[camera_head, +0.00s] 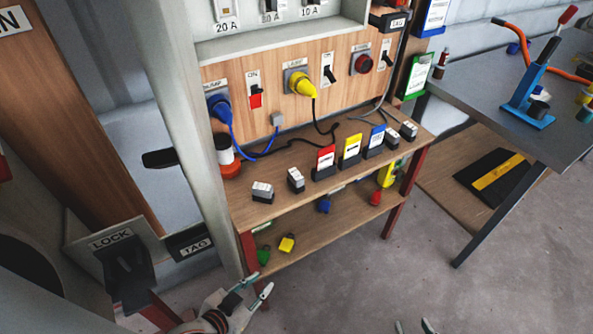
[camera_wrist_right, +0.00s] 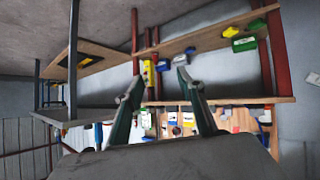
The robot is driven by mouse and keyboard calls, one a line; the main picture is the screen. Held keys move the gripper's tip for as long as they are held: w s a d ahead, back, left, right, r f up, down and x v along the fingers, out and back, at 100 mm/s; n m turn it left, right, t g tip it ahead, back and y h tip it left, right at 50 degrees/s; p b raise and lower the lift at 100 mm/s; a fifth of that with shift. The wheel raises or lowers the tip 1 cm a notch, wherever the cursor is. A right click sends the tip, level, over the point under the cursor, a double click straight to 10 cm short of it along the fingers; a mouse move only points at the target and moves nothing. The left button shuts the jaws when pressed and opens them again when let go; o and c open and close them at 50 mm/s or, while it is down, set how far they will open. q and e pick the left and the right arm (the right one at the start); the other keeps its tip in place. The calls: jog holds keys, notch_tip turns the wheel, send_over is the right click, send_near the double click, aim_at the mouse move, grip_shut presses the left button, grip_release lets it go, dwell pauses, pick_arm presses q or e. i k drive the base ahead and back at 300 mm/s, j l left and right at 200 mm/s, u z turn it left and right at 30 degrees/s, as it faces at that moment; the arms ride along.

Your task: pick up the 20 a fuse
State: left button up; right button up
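Several small white-and-black blocks that look like fuses stand on the wooden shelf (camera_head: 240,222). Two are at its left part, a left block (camera_head: 263,190) and one beside it (camera_head: 296,180). Two more are near the right end, a nearer block (camera_head: 392,138) and a far one (camera_head: 408,130). Their ratings are too small to read, so I cannot tell which is 20 A. My left gripper (camera_head: 262,281) is open and empty, below and in front of the shelf's left end. My right gripper (camera_head: 414,327) barely shows at the bottom edge; the right wrist view (camera_wrist_right: 158,72) shows it open and empty.
A panel above carries a "20 A" label (camera_head: 227,27), a blue plug (camera_head: 219,106) and a yellow plug (camera_head: 302,85). Red, yellow and blue card holders stand mid-shelf. Coloured padlocks are on the lower shelf (camera_head: 335,218). A grey post (camera_head: 200,150) stands left; a grey table (camera_head: 480,100) stands right.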

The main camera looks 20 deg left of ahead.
aim_at(392, 138)
jog(key=i+l+u, duration=0.1)
jog(key=l+u, duration=0.15)
jog(key=u, duration=0.2)
jog(key=i+l+u, duration=0.1)
jog(key=l+u, duration=0.2)
jog(key=u, duration=0.15)
jog(key=l+u, duration=0.1)
jog(key=l, duration=0.8)
jog(key=l+z, duration=0.2)
jog(key=i+l+z, duration=0.1)
jog(key=l+z, duration=0.15)
